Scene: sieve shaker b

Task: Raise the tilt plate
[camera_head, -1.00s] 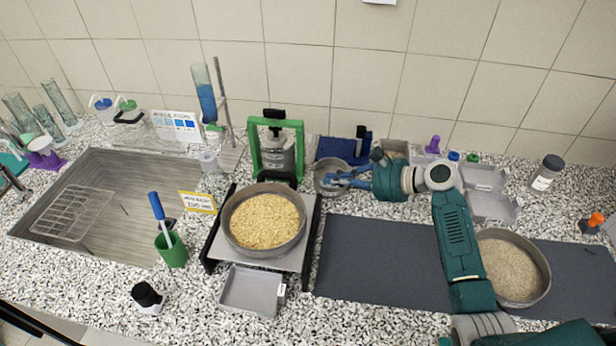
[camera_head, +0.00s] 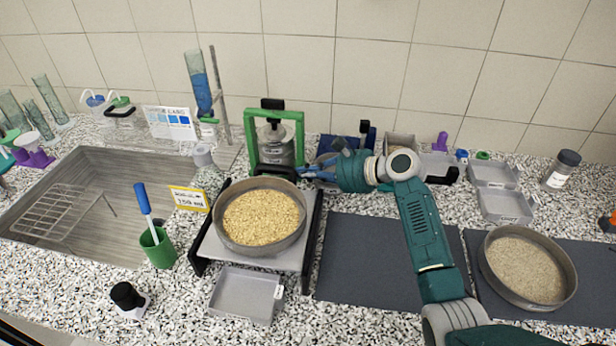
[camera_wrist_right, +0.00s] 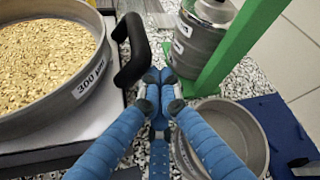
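The tilt plate (camera_head: 207,248) is a light plate with black side rails, and it lies flat on the counter. A round sieve of yellow grains (camera_head: 260,218) stands on it; the sieve's label reads 300 in the right wrist view (camera_wrist_right: 90,82). A black handle (camera_wrist_right: 133,52) rises at the plate's edge in the right wrist view. My right gripper (camera_head: 304,173) is at the back right corner of the plate. In the right wrist view its blue fingertips (camera_wrist_right: 160,80) are together, with nothing visible between them, just beside the handle. My left gripper is not in view.
A round metal pan (camera_wrist_right: 240,130) lies below my right gripper. A grey tray (camera_head: 246,294) sits in front of the plate. A second sieve (camera_head: 526,268) stands on the dark mat at right.

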